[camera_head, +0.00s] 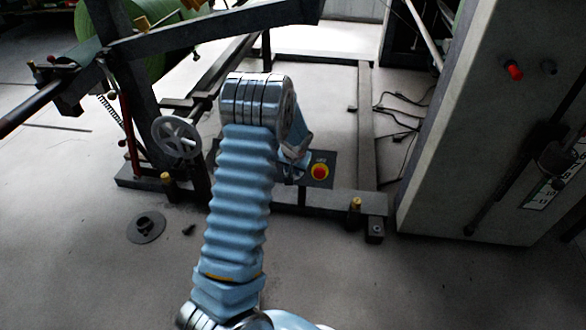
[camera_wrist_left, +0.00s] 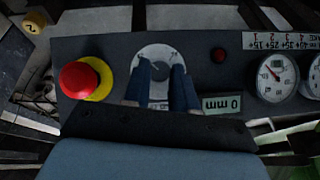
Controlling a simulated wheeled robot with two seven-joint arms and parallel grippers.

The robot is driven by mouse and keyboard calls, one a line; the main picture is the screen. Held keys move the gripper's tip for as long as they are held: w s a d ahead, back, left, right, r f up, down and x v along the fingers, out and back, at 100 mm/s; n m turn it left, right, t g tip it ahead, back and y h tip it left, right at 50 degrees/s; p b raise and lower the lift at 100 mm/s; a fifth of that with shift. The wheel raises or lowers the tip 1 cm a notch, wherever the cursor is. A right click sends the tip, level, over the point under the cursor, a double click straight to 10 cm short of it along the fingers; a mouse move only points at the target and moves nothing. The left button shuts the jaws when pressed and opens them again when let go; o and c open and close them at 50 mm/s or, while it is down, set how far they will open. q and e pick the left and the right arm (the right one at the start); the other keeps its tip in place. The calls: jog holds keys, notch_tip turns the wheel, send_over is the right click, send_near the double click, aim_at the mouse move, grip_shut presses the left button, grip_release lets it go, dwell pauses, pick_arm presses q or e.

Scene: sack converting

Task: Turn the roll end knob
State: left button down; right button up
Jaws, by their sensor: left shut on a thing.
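The control panel (camera_wrist_left: 110,112) fills the middle of the left wrist view, with its lettering upside down. A pale round dial plate (camera_wrist_left: 155,54) with marks on its rim sits on it. My left gripper (camera_wrist_left: 160,78) has its two dark blue fingers over this plate, shut on the knob at its centre. The fingers hide most of the knob. In the head view the panel (camera_head: 318,184) is low on the machine frame, and my left gripper (camera_head: 293,155) is mostly hidden behind my own arm. My right gripper is not in view.
A red stop button on a yellow base (camera_wrist_left: 80,80) sits close beside the dial, also seen in the head view (camera_head: 320,172). A small red lamp (camera_wrist_left: 218,55) and gauges (camera_wrist_left: 277,76) are on the other side. A handwheel (camera_head: 176,137) and grey cabinet (camera_head: 470,130) flank the frame.

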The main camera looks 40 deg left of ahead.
pick_arm(q)
jog(key=shift+s+d+f, duration=0.1)
jog(key=shift+f, duration=0.05)
jog(key=c, duration=0.9)
grip_release()
jog(key=p+v, duration=0.2)
jog(key=v, duration=1.1)
jog(key=shift+r, duration=0.4)
jog(key=shift+d, duration=0.1)
